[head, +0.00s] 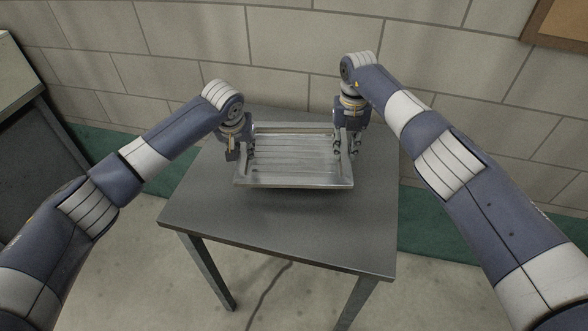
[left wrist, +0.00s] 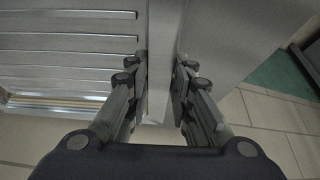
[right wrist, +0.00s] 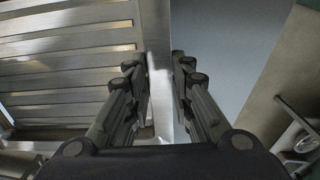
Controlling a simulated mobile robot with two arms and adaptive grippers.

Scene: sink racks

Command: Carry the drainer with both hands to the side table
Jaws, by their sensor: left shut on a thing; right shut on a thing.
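The drainer (head: 292,162) is a shallow metal tray with long slots, lying over the grey side table (head: 280,228). It looks level; whether it touches the table top or hovers just above it I cannot tell. My left gripper (head: 238,150) is shut on the drainer's left rim, and the rim shows between its fingers in the left wrist view (left wrist: 162,85). My right gripper (head: 347,145) is shut on the right rim, seen between its fingers in the right wrist view (right wrist: 160,85). The slotted drainer floor (left wrist: 70,55) shows in both wrist views (right wrist: 65,60).
A tiled wall (head: 290,50) stands close behind the table. The table top is bare in front of the drainer. A dark cabinet or counter (head: 30,115) is at the far left. A brown-framed board (head: 558,25) hangs at the upper right.

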